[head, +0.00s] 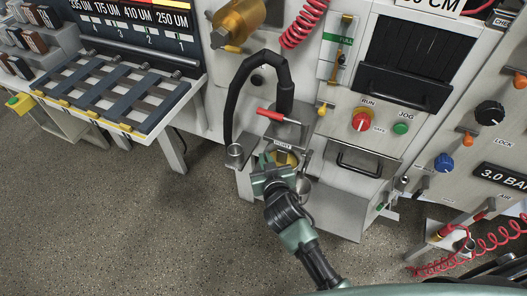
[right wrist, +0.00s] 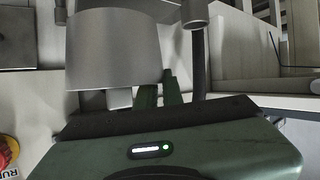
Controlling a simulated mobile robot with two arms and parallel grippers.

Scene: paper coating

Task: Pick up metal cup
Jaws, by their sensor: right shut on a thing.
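The metal cup (head: 304,187) is a plain grey vessel just right of my right gripper in the head view, partly hidden by the gripper and wrist. In the right wrist view the cup (right wrist: 112,50) is large at upper left, with a small grey tab under it beside the green fingers. My right gripper (head: 278,160) is at the small ledge on the machine front. Its fingers (right wrist: 160,92) are shut on the cup, apparently at that tab. Whether the cup touches a surface beneath is unclear. My left gripper is not in view.
A black hose (head: 232,100) arches left of the gripper to a grey cylindrical end (head: 237,153). A red-handled tool (head: 277,116) lies just behind. The drawer handle (head: 358,163) and red RUN knob (head: 362,121) are to the right. The speckled floor (head: 120,225) is open at lower left.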

